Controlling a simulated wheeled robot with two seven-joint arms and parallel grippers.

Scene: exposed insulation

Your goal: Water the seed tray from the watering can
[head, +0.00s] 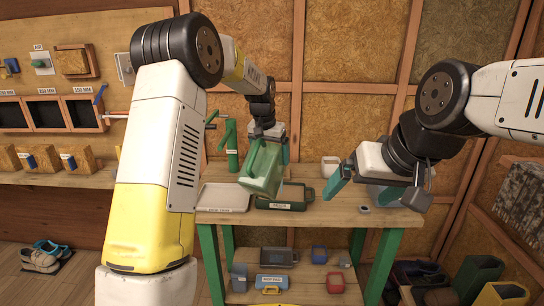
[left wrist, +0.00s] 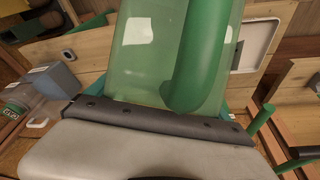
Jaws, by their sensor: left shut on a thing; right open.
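The green watering can (head: 262,170) hangs tilted above the table, in front of the trays. My left gripper (head: 267,137) is shut on it from above. In the left wrist view the can's translucent green body (left wrist: 150,60) and thick handle fill the upper middle. A pale shallow tray (head: 222,198) lies on the table at left, and a dark green labelled tray (head: 287,204) lies below and behind the can, partly hidden. The labels are too small to read, so I cannot tell which is the seed tray. My right gripper (head: 363,190) is open and empty over the table's right part.
A green hand pump (head: 231,143) stands at the table's back left. A white container (head: 330,165) stands at the back, and a small grey ring (head: 364,210) lies near the front right. Boxes and a blue case (head: 272,282) sit on the lower shelf.

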